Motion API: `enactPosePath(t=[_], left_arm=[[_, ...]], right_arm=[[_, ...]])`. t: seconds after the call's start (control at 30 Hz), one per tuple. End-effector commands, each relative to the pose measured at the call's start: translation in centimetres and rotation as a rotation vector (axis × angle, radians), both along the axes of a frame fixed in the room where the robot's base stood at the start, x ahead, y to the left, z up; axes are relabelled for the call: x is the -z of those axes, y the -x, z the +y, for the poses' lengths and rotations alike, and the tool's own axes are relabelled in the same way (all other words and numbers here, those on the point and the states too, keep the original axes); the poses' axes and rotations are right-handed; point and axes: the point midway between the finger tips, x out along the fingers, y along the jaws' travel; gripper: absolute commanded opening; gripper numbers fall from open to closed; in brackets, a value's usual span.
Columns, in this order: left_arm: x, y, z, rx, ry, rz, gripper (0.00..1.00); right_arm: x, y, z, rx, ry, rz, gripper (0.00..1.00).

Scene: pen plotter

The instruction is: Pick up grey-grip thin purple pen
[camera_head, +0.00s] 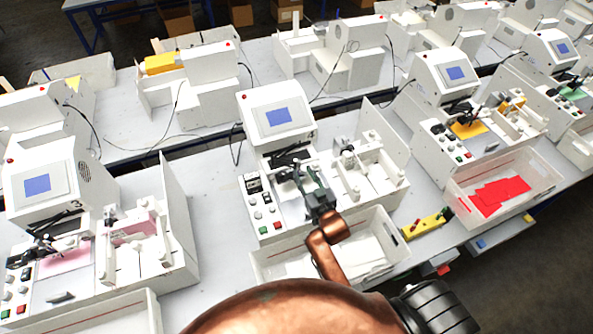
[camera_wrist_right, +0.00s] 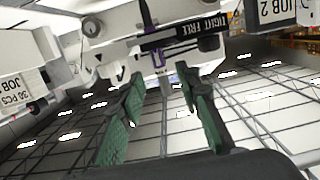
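My right gripper (camera_head: 309,180) reaches over the front of the middle plotter machine (camera_head: 278,117). In the right wrist view its two green fingers (camera_wrist_right: 158,88) stand apart with nothing between them. A small purple part (camera_wrist_right: 158,58) shows just beyond the gap, under a dark label strip on the white machine. It may be the purple pen, but its grip is too small to make out. A grey upright piece (camera_wrist_right: 165,82) stands below it. In the head view the gripper hides this spot and I cannot pick out the pen. My left gripper is not in view.
A clear bin (camera_head: 375,262) stands in front of the machine, under my right arm. A yellow block (camera_head: 426,224) lies to its right. White side walls (camera_head: 384,142) bound the machine's right part. Another bin (camera_head: 545,172) holds red pieces at the right.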

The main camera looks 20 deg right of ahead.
Motion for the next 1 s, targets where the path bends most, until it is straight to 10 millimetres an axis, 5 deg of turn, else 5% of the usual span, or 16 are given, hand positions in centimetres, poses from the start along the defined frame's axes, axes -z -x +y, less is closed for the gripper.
enactPosePath(t=[0.3, 0.6, 1.0], left_arm=[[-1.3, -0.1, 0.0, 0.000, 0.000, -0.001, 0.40], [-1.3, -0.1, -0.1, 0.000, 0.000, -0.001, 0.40], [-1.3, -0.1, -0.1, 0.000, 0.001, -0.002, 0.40]], right_arm=[[0.3, -4.2, 0.0, 0.000, -0.001, 0.000, 0.31], [0.5, -4.6, 0.1, -0.002, 0.000, 0.000, 0.30], [0.5, -4.6, 0.2, -0.004, -0.001, 0.000, 0.03]])
